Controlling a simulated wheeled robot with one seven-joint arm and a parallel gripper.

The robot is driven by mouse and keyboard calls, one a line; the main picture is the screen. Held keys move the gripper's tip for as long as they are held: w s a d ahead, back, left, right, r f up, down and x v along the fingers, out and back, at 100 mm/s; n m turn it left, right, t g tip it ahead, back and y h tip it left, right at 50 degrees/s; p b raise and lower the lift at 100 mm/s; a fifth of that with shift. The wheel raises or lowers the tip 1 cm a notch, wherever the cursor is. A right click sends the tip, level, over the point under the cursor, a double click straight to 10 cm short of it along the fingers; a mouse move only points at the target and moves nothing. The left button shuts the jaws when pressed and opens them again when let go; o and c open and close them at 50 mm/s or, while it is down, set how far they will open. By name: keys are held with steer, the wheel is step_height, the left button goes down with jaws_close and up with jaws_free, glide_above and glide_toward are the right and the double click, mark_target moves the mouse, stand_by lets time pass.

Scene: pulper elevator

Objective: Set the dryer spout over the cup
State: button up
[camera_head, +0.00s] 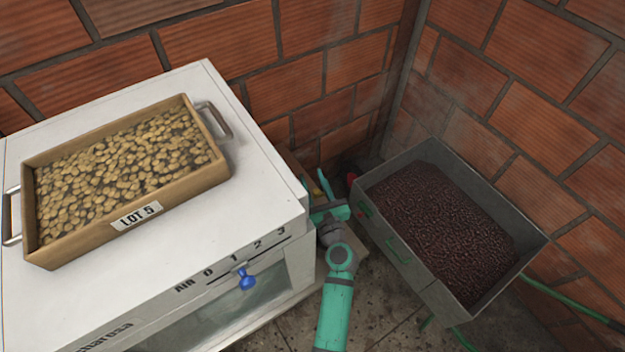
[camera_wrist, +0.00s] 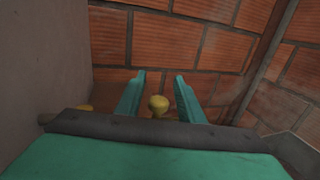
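The white dryer (camera_head: 270,190) stands at left, with an AIR scale of 0 to 3 and a blue knob (camera_head: 247,280) on its front. My gripper (camera_head: 320,184) is past the dryer's right side, in the gap before the grey bin. In the wrist view my gripper (camera_wrist: 159,78) is open, its two teal fingers apart. A round yellow knob (camera_wrist: 158,105) shows between the fingers, with a gap on each side. I cannot tell whether it belongs to the spout. Neither spout nor cup can be made out for certain.
A tray of beans marked LOT 5 (camera_head: 140,216) sits on the dryer. A grey bin (camera_head: 400,262) of dark red cherries stands at right, close to my arm. Brick walls (camera_head: 320,90) close off the back. A small red thing (camera_head: 352,178) is beside the bin.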

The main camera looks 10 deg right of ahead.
mark_target(319, 193)
steer(key=s, duration=0.3)
steer(key=s+d, duration=0.1)
steer(key=s, duration=0.6)
steer(key=shift+s+d, duration=0.25)
steer(key=shift+s, duration=0.15)
steer(key=shift+w, duration=0.1)
steer(key=shift+w+d+f+n+y, duration=0.15)
steer(key=shift+w+d+n+y, duration=0.2)
steer(key=shift+y, duration=0.25)
steer(key=shift+w+d+f+n+g+y, duration=0.15)
steer(key=shift+d+n+g+y, duration=0.1)
steer(key=shift+n+y, duration=0.3)
steer(key=shift+w+d+n+g+y, duration=0.15)
steer(key=shift+d+n+g+y, duration=0.1)
steer(key=shift+n+y, duration=0.25)
steer(key=shift+d+r+n+g+y, duration=0.15)
steer(key=shift+n+g+y, duration=0.15)
steer(key=shift+y, duration=0.35)
steer(key=shift+d+r+n+g+y, duration=0.1)
steer(key=shift+d+n+g+y, duration=0.15)
steer(key=shift+y, duration=0.35)
steer(key=shift+s+r+n+y, duration=0.1)
steer(key=shift+s+n+y, duration=0.05)
steer(key=shift+n+y, duration=0.25)
steer(key=x, duration=1)
steer(key=shift+a, duration=0.25)
